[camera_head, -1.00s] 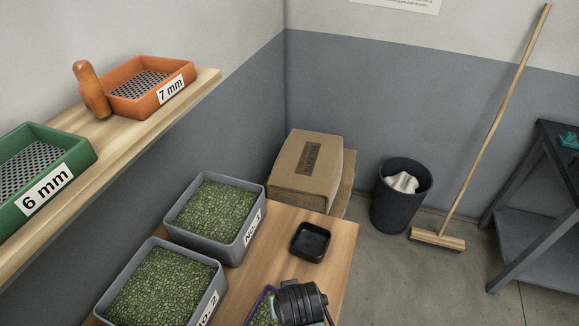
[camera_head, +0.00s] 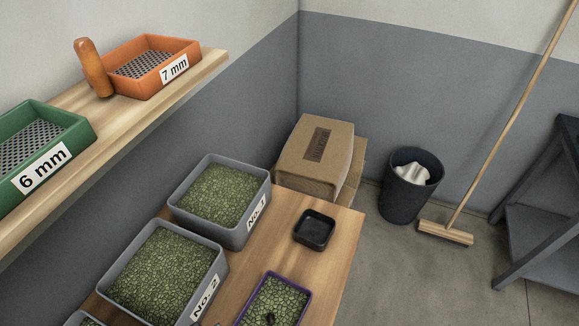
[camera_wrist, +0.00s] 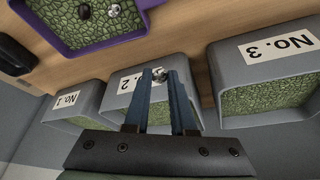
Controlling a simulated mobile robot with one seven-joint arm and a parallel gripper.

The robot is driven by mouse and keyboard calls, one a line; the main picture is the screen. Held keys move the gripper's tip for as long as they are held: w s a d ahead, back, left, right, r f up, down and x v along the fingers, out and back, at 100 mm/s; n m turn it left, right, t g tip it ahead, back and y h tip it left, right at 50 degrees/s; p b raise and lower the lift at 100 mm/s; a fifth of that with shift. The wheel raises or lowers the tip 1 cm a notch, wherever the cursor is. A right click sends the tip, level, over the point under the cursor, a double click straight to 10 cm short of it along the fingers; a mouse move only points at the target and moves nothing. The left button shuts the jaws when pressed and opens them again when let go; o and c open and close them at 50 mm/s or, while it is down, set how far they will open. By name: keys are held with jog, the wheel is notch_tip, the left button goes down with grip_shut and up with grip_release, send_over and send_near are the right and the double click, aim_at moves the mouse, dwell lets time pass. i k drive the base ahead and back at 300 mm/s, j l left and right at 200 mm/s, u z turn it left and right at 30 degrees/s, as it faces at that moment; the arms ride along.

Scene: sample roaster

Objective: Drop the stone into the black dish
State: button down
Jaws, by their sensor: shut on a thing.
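The stone (camera_wrist: 159,74) is a small grey lump between the fingertips of my gripper (camera_wrist: 160,77) in the wrist view. The gripper is shut on it, and its fingers hide part of it. The black dish (camera_head: 314,230) is a small square dish on the wooden table in the head view, to the right of bin No. 1. No stone shows in it there. In the wrist view the black dish (camera_wrist: 14,55) is at the left edge, away from the fingertips.
A purple-rimmed tray (camera_head: 305,300) of green beans stands in front of the dish; the wrist view shows a dark and a grey lump in it. Grey bins No. 1 (camera_head: 176,207) and No. 2 (camera_head: 105,292) stand left. Bin No. 3 (camera_wrist: 228,75) shows in the wrist view.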

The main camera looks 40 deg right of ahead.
aim_at(320, 232)
jog(key=l+z, duration=0.1)
jog(key=z, duration=0.6)
jog(key=l+z, duration=0.15)
jog(key=z, duration=0.2)
jog(key=i+l+u, duration=0.2)
jog(key=i+l, duration=0.2)
jog(key=i, duration=0.15)
